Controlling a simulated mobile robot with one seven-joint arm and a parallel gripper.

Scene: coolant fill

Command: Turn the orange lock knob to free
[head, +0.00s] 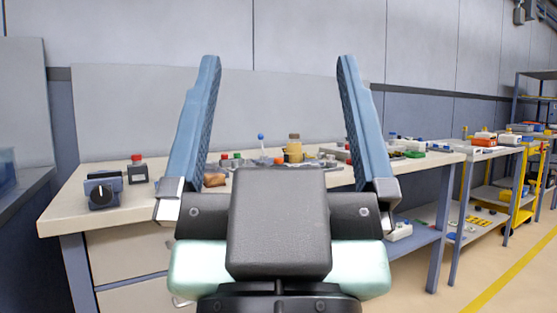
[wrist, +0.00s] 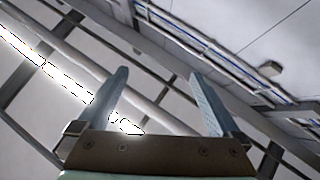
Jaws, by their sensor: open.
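My gripper (head: 278,58) stands upright in front of the head camera, with its two blue fingers wide apart and nothing between them. In the wrist view my gripper (wrist: 158,73) is also open and empty, facing the ceiling. A small orange round part (head: 278,160) shows on the workbench, behind and between my fingers. It looks like the orange lock knob, but it is too small to tell its setting. My gripper's body hides what lies below it. The knob is not in the wrist view.
The workbench (head: 75,209) holds a dark box with a dial (head: 103,190), a red-topped button box (head: 137,169), a blue-tipped lever (head: 261,137) and a tan bottle (head: 294,148). More loaded benches and shelves stand right. Open floor (head: 480,270) lies at the lower right.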

